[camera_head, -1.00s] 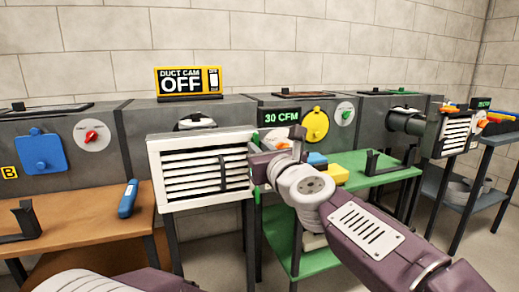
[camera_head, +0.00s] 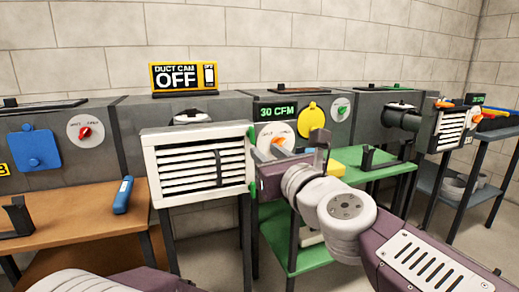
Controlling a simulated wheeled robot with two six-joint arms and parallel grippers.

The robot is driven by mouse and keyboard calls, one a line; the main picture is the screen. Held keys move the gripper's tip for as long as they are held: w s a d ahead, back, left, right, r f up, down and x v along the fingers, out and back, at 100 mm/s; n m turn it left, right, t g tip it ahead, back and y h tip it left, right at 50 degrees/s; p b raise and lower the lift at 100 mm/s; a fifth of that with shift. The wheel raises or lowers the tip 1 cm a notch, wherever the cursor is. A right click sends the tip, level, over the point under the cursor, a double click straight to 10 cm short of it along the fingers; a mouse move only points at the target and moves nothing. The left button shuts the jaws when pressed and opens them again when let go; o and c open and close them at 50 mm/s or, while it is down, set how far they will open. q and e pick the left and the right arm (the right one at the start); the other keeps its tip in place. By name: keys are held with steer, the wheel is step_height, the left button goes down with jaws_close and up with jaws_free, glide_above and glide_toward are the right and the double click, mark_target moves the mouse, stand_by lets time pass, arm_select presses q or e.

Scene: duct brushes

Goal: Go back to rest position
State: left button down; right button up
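My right gripper (camera_head: 269,152) is in front of the white louvred vent's right edge, below the green 30 CFM display (camera_head: 278,112). Its two fingers are apart and I see nothing between them. Its arm comes in from the lower right. A dial with an orange-red knob (camera_head: 278,143) shows just behind the fingers; I cannot tell whether they touch it. My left gripper is out of view; only a piece of my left arm shows at the bottom left.
The white vent (camera_head: 200,165) stands in the middle. A blue handheld tool (camera_head: 123,195) lies on the orange table (camera_head: 90,220). A green table (camera_head: 345,158) stands behind my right arm. Grey duct boxes line the wall, with a yellow DUCT CAM OFF sign (camera_head: 183,77) on top.

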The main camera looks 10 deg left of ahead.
steer(key=shift+s+d, duration=0.35)
steer(key=shift+s, duration=0.2)
